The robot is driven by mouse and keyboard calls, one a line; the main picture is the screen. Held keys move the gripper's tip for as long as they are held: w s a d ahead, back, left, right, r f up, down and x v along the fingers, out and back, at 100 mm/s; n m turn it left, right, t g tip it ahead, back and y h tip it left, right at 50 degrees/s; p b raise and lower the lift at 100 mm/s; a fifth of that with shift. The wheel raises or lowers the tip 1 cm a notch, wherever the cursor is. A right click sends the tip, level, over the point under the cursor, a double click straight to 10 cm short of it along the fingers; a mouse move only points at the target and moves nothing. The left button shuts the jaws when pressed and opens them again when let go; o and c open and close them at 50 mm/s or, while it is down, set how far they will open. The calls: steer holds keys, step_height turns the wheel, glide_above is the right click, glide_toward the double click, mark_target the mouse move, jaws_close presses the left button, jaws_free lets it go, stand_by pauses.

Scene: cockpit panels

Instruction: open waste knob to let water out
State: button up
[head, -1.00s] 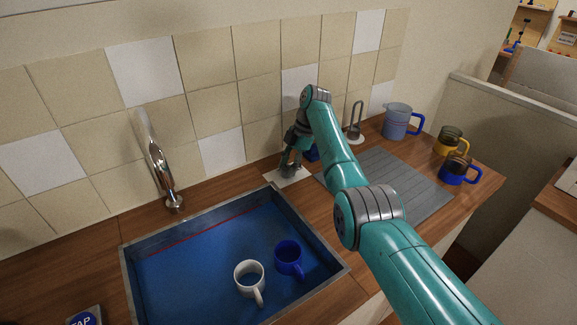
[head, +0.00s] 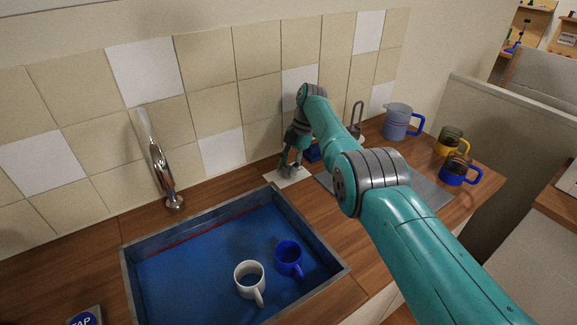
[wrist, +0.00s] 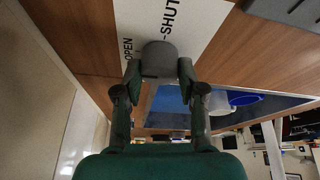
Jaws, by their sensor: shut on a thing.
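My gripper (head: 290,166) is down at the back edge of the counter, behind the sink's right corner, over a white label plate (head: 279,177). In the wrist view my gripper (wrist: 158,68) is shut on a grey rounded knob (wrist: 158,57), with a finger on each side. The label plate (wrist: 185,22) carries the words OPEN and SHUT beside the knob. The sink (head: 318,241) holds blue water (head: 190,275), with a red line (head: 190,236) along its back wall. In the head view the knob is hidden by my gripper.
A white mug (head: 247,281) and a blue mug (head: 288,260) are in the sink. A chrome faucet (head: 162,175) stands behind it. A grey drainboard (head: 430,190), a blue-handled jug (head: 396,122), a yellow mug (head: 449,142) and another blue mug (head: 457,172) are to the right.

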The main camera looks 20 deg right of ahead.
mark_target(289, 167)
stand_by(0.5)
steer(key=o, duration=1.1)
steer(key=shift+o, duration=0.2)
steer(key=shift+r, duration=0.15)
step_height(289, 167, up, 10)
